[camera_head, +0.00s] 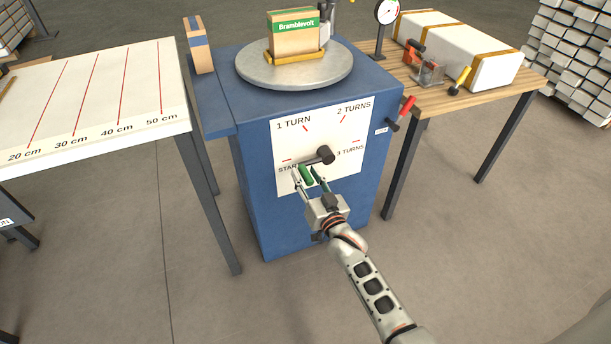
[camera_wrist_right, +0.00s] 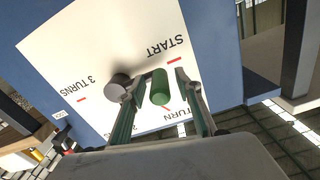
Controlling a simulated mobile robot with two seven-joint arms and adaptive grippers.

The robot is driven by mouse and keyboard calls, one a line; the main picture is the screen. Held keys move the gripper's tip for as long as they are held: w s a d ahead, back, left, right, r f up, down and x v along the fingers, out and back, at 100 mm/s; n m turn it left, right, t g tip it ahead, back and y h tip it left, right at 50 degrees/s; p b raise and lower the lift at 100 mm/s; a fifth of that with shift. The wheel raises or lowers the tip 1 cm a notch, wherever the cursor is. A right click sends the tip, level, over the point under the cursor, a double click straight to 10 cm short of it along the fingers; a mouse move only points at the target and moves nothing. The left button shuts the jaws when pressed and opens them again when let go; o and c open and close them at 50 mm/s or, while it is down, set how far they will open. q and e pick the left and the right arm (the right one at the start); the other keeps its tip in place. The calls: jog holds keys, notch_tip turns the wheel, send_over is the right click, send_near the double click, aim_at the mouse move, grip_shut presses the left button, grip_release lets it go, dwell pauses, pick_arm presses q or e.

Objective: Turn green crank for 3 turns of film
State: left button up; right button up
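The green crank handle (camera_head: 306,175) is on the front of the blue machine (camera_head: 255,190), low on the white dial panel (camera_head: 340,125), near the START mark. The crank's dark hub (camera_head: 326,155) is up and right of it. My right gripper (camera_head: 307,180) is at the handle, with one finger on each side. In the right wrist view the green handle (camera_wrist_right: 160,87) stands between the fingers of my right gripper (camera_wrist_right: 160,80), with visible gaps on both sides. The gripper looks open and does not grip it. My left gripper is not in view.
A carton (camera_head: 294,35) labelled Bramblevolt sits on the round turntable (camera_head: 295,68) on top. A red-handled lever (camera_head: 403,111) is on the machine's right side. A measuring table (camera_head: 95,90) stands left, a wooden table (camera_head: 480,98) right. The floor in front is clear.

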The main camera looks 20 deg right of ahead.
grip_shut()
jog(key=shift+r, duration=0.15)
